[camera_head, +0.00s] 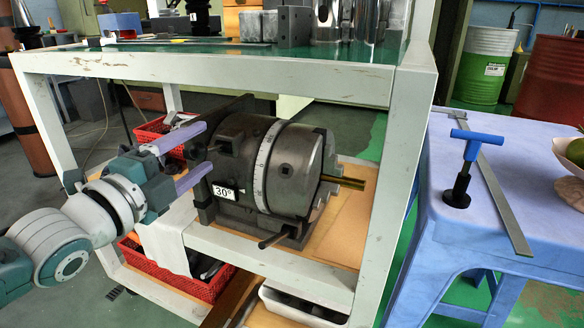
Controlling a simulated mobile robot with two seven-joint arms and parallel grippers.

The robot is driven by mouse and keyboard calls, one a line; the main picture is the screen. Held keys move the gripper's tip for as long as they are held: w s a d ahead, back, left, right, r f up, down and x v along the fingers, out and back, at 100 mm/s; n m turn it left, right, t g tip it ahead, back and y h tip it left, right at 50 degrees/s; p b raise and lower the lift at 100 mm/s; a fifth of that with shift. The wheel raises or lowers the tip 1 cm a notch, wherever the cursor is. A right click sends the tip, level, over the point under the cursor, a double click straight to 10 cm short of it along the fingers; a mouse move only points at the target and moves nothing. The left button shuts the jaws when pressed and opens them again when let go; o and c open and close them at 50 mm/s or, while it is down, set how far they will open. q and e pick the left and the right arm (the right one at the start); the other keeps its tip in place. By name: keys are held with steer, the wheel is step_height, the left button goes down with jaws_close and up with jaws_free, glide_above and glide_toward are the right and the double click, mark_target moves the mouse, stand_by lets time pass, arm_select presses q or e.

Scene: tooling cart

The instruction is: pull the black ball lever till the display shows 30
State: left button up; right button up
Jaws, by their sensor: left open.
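A dark grey rotary indexing head (295,170) sits on the lower shelf of a white-framed cart. A small white display plate (224,193) on its left side reads 30°. A short dark lever (273,240) sticks out low at the front of its base; I cannot tell for sure whether its end is a black ball. My left gripper (206,147) reaches in from the left. Its two lilac fingers are spread wide, at the left face of the indexing head, and nothing clear shows between them. Whether they touch the head I cannot tell. My right gripper is out of view.
The cart's white frame (410,110) has a front post and a top rail close around the head. Red baskets (196,287) stand low at the left. A blue-covered table (450,235) at the right holds a blue T-handle tool (465,160) and a steel ruler (505,205).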

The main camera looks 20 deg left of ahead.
arm_select(q)
steer(key=s+p, duration=0.1)
steer(key=s, duration=0.1)
steer(key=s+p, duration=0.2)
steer(key=s, duration=0.1)
steer(key=shift+s+a+r, duration=0.1)
steer(key=shift+s+a, duration=0.15)
steer(key=shift+s, duration=0.6)
